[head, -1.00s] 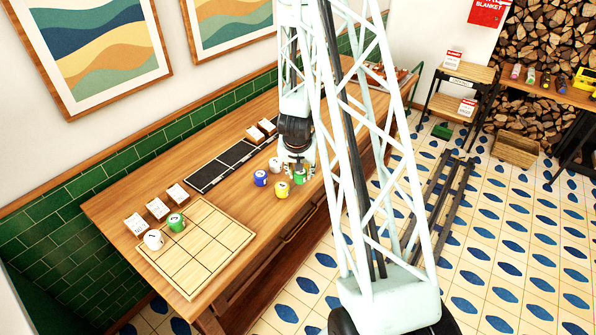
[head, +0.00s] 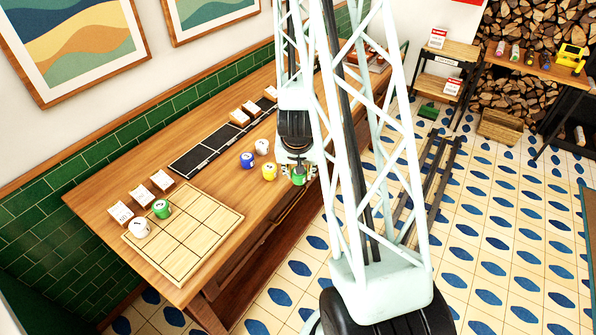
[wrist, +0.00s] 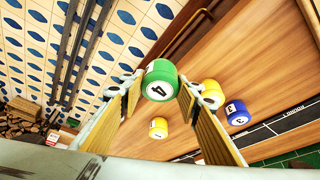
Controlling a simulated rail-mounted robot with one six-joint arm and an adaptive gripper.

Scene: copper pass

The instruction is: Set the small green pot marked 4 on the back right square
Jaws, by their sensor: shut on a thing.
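The small green pot marked 4 (wrist: 160,80) is between the two fingers of my gripper (wrist: 161,87), its numbered face toward the wrist camera. In the head view my gripper (head: 298,166) holds the green pot (head: 299,177) near the table's front edge, right of a yellow pot. The wooden board (head: 210,233) with a grid of squares lies on the left of the table. A white pot (head: 140,227) stands on its back left square and another green pot (head: 161,209) on its back middle square. Its back right square (head: 188,196) is bare.
Near my gripper stand a blue pot (head: 247,160), a white pot (head: 262,147) and a yellow pot (head: 269,172). Several small cards on blocks (head: 140,196) line the board's back edge. A black marked strip (head: 205,155) lies along the back. Table between pots and board is clear.

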